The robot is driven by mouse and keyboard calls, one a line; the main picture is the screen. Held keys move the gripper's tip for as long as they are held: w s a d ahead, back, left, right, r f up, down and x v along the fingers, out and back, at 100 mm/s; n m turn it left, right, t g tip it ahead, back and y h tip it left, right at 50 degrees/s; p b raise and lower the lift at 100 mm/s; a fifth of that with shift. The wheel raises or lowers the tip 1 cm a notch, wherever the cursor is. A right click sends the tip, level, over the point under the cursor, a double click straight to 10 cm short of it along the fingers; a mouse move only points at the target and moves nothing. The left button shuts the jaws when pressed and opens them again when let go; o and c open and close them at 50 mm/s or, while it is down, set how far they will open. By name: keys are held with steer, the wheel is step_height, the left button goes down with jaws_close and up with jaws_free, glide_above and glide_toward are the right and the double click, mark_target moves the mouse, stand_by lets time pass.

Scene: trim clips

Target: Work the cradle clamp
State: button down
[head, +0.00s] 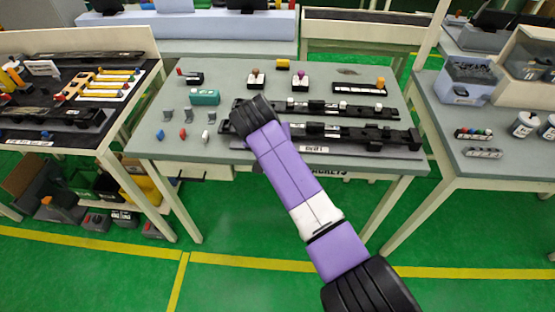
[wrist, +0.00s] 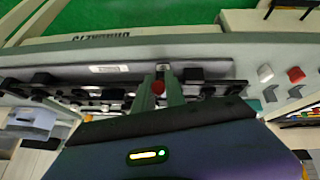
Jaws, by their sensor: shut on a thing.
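Two long black cradle fixtures lie on the grey table: a rear one (head: 355,112) and a front one (head: 385,135) with a white label. They carry small black and pale clamp parts; which is the cradle clamp I cannot tell for sure. In the wrist view, my gripper (wrist: 163,82) has its two grey-green fingers over the fixture (wrist: 120,80). They are close together around a small red knob (wrist: 158,88), with a pale piece (wrist: 163,72) just beyond it. In the head view, my arm hides the gripper and the left fixture ends.
A teal box (head: 205,97), small grey brackets and blue, red and white pieces (head: 183,133) lie left of the fixtures. Several small blocks and a black strip (head: 358,88) lie behind. Side tables stand left and right; the green floor in front is clear.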

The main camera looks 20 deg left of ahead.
steer(key=shift+w+a+r+g+h+b, duration=0.15)
steer(key=shift+w+r+g+b, duration=0.1)
steer(key=shift+g, duration=0.3)
steer(key=shift+w+a+r+g+h+b, duration=0.15)
steer(key=shift+g+b, duration=0.1)
steer(key=shift+g, duration=0.3)
steer(key=shift+d, duration=0.1)
steer(key=c, duration=1.4)
jaws_free()
steer(key=shift+w, duration=0.1)
steer(key=shift+r, duration=0.1)
steer(key=shift+b+v, duration=0.45)
steer(key=shift+v, duration=3.4)
steer(key=shift+w, duration=0.1)
